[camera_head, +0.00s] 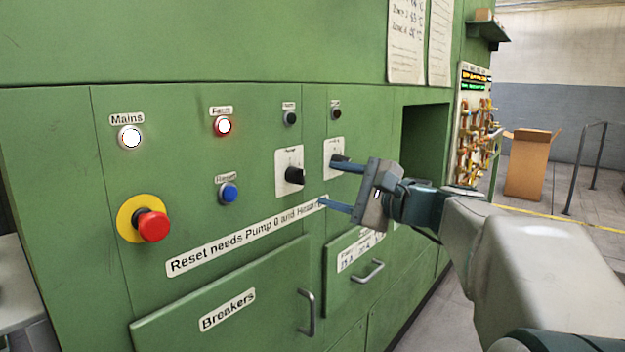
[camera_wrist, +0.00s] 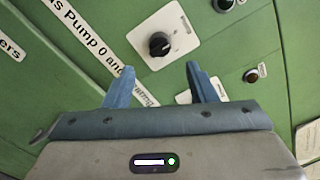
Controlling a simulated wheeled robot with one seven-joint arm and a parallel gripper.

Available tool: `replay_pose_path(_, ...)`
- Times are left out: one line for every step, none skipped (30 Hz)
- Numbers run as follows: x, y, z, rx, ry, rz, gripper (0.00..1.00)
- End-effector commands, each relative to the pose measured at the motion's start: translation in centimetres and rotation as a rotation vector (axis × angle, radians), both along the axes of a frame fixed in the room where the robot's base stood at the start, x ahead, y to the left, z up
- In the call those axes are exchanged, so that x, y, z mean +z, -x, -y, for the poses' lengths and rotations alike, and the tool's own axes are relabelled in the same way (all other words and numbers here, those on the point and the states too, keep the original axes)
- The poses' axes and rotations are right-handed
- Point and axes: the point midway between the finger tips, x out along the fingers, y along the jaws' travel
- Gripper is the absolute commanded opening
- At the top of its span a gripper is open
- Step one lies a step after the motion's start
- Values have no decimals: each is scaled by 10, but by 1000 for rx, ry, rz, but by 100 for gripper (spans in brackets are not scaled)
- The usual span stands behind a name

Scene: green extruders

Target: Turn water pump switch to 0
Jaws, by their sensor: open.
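Two black rotary switches on white plates sit on the green panel. The left switch (camera_head: 294,175) has a short label that is too small to read surely; it also shows in the wrist view (camera_wrist: 159,44), just beyond my fingertips. The right switch's plate (camera_head: 334,148) is partly behind my gripper, and its knob is mostly hidden. I cannot tell for sure which one is the water pump switch, nor read their settings. My gripper (camera_head: 332,184) is open and empty, its fingers spread near the right switch; contact cannot be told. It also shows in the wrist view (camera_wrist: 160,68).
Drawer handles (camera_head: 308,313) stick out below. An open recess (camera_head: 424,145) is at the right.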

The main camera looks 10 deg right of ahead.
Motion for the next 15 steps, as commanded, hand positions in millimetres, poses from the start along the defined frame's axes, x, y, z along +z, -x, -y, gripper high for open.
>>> replay_pose_path(1,10,7,-3,-1,1,51)
replay_pose_path(1,15,11,-3,0,1,51)
replay_pose_path(1,21,16,-2,0,0,51)
replay_pose_path(1,26,19,-3,-1,0,51)
replay_pose_path(1,30,22,-2,-2,0,51)
replay_pose_path(1,34,26,-3,0,1,51)
replay_pose_path(1,38,28,-2,0,0,51)
replay_pose_path(1,40,30,-1,0,0,51)
replay_pose_path(0,44,32,-2,0,0,51)
replay_pose_path(0,45,33,-2,-1,-1,51)
replay_pose_path(0,47,34,-1,-1,-1,51)
replay_pose_path(0,48,35,0,-1,-1,51)
replay_pose_path(0,49,36,0,-1,-1,51)
replay_pose_path(0,50,36,0,-1,-1,51)
replay_pose_path(0,50,36,0,-1,-1,51)
